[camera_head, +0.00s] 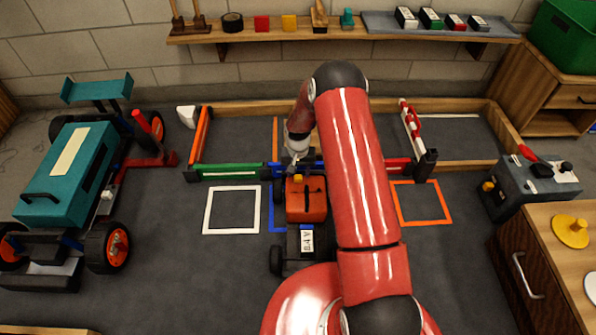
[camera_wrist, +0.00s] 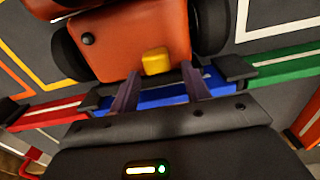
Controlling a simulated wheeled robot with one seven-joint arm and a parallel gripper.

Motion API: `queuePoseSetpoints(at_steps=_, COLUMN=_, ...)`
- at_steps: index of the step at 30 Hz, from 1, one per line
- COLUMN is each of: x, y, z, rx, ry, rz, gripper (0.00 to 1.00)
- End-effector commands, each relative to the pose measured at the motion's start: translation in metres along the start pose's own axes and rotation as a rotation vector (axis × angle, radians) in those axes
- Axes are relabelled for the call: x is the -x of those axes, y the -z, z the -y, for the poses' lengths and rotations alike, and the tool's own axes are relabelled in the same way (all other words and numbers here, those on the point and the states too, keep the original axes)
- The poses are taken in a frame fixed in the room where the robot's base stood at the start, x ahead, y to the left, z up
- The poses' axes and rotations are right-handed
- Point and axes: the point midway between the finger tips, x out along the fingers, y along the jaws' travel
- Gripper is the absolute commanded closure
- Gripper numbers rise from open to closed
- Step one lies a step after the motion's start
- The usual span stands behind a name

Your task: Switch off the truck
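An orange truck (camera_head: 306,198) with black wheels stands on the dark floor, partly hidden behind my arm in the head view. Contact cannot be told. In the head view, my gripper (camera_head: 297,157) is at the truck's far end.
A blue gate bar (camera_wrist: 150,100) runs under my fingers, with a green bar (camera_head: 232,171) beside it. A large teal car (camera_head: 60,195) stands at left. A grey control box (camera_head: 530,185) and wooden cabinet (camera_head: 515,262) are at right.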

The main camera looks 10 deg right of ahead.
Motion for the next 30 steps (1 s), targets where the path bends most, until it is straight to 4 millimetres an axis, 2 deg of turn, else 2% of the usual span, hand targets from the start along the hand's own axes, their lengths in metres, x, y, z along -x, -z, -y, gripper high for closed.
queuePoseSetpoints(at_steps=4, x=0.001, y=0.000, z=0.000, rx=0.000, ry=0.000, rz=0.000, gripper=0.53)
queuePoseSetpoints(at_steps=7, x=0.010, y=0.001, z=0.000, rx=0.000, ry=0.000, rz=-0.002, gripper=0.53)
queuePoseSetpoints(at_steps=15, x=0.056, y=0.001, z=0.000, rx=0.000, ry=0.000, rz=-0.002, gripper=0.53)
queuePoseSetpoints(at_steps=19, x=0.071, y=0.000, z=0.000, rx=0.000, ry=0.000, rz=-0.001, gripper=0.53)
queuePoseSetpoints(at_steps=23, x=0.078, y=0.000, z=0.000, rx=0.000, ry=0.000, rz=0.000, gripper=0.53)
queuePoseSetpoints(at_steps=30, x=0.078, y=0.000, z=0.000, rx=0.000, ry=0.000, rz=0.001, gripper=0.53)
